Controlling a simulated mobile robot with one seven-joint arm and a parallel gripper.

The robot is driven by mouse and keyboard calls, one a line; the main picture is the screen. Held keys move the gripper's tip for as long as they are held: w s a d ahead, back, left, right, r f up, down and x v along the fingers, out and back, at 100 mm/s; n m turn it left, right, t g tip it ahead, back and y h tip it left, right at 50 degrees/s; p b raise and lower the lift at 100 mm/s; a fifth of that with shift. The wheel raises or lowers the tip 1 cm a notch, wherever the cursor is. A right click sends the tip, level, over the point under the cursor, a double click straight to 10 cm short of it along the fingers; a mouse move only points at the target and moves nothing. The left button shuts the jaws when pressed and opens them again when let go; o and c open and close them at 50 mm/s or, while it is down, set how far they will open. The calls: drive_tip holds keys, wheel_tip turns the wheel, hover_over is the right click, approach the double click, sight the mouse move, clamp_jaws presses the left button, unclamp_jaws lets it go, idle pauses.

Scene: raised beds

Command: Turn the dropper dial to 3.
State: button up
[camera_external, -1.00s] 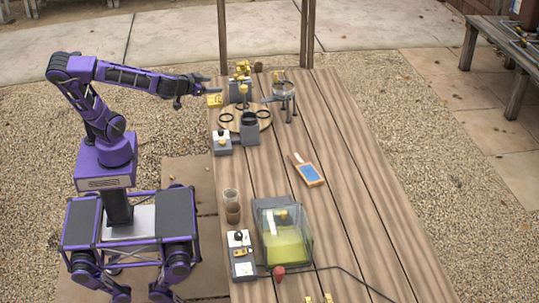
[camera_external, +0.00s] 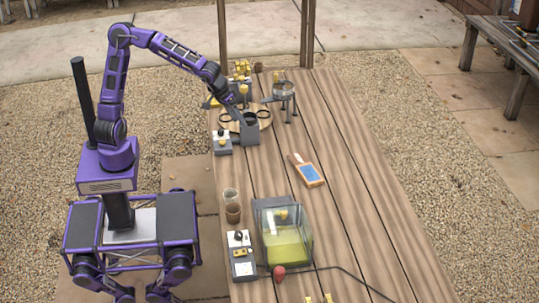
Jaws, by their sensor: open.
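A larger grey control box with a black knob on a white plate (camera_external: 239,239) stands nearer, left of the glass tank. I cannot tell which knob is the dropper dial, and no numbers are readable.
A glass tank of yellow-green liquid (camera_external: 287,246) stands in front, with brown cups (camera_external: 232,212) behind the control box. A round metal stand (camera_external: 284,92) and yellow items (camera_external: 242,70) are at the back. A blue-faced brush-like tool (camera_external: 308,172) lies mid-table. The right planks are clear.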

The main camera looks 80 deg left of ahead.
wheel_tip(320, 180, down, 3)
drive_tip(key=d+g+h, duration=0.1)
drive_tip(key=d+h, duration=0.1)
wheel_tip(320, 180, up, 4)
drive_tip(key=n+g+y+p, duration=0.2)
drive_tip(key=n+g+p, duration=0.25)
drive_tip(key=n, duration=0.45)
hover_over(224, 132)
drive_tip(key=shift+t, duration=0.35)
wheel_tip(224, 132, down, 17)
drive_tip(key=shift+w+f+b, duration=0.1)
drive_tip(key=shift+f+b, duration=0.1)
drive_tip(key=shift+b, duration=0.65)
clamp_jaws()
